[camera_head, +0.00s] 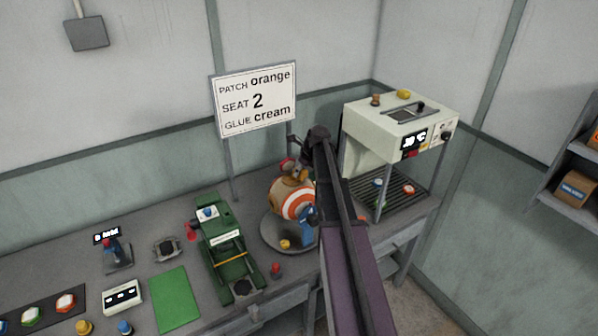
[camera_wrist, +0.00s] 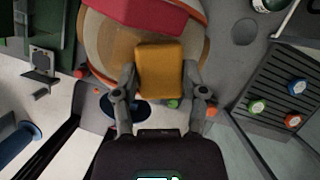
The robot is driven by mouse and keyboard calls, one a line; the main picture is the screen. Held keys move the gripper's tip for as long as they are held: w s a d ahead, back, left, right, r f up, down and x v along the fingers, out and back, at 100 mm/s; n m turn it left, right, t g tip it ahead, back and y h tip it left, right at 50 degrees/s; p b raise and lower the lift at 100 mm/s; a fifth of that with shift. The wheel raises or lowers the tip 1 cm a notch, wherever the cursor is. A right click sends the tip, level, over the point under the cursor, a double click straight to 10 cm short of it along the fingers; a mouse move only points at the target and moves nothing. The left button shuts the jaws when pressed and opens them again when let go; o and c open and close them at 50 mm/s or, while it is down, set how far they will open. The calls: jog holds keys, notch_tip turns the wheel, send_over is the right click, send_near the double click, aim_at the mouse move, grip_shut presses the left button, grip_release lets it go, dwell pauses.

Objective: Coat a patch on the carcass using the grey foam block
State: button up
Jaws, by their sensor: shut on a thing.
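The carcass (camera_head: 290,197) is a round tan body with orange and white rings, on a grey turntable (camera_head: 270,240) right of the green press. My gripper (camera_wrist: 160,82) is shut on a mustard-yellow block (camera_wrist: 160,66), held in front of the carcass in the wrist view. Whether the block touches the carcass I cannot tell. No grey foam block is clearly visible.
A sign (camera_head: 255,98) reads patch orange, seat 2, glue cream. The green press (camera_head: 225,245) stands left of the turntable. A cream machine (camera_head: 375,125) with a slatted rack (camera_head: 372,203) stands right. A green mat (camera_head: 174,300) lies bare at the front left.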

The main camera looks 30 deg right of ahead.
jog(key=shift+d, duration=0.15)
jog(key=shift+r+p, duration=0.45)
jog(key=shift+p, duration=0.15)
notch_tip(320, 180, up, 5)
jog(key=p, duration=0.5)
jog(key=shift+r, duration=0.1)
jog(key=shift+r+p, duration=1.4)
jog(key=shift+p, duration=0.05)
